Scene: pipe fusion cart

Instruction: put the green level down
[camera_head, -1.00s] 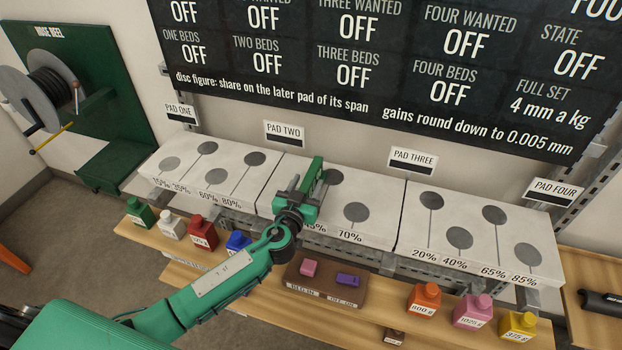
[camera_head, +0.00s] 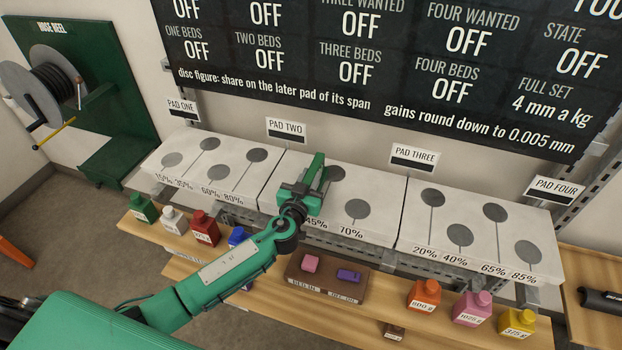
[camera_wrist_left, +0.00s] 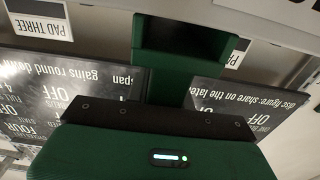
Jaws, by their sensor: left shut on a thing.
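My left gripper (camera_head: 308,184) is over the left part of the pad two block (camera_head: 376,190) and hides some of its top. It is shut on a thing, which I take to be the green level. The level does not stand out from the green gripper parts in the head view, so I cannot tell its outline or whether it touches the pad. In the left wrist view, a green block (camera_wrist_left: 185,35) shows beyond the black plate; I cannot tell whether it is finger or level. My right gripper is not in view.
The pad one block (camera_head: 210,165) is at left and the pad three and four block (camera_head: 475,225) at right. A shelf in front holds several coloured bottles, including green (camera_head: 142,208) and orange (camera_head: 424,297), and a brown button box (camera_head: 325,280). A dark board (camera_head: 400,70) hangs behind.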

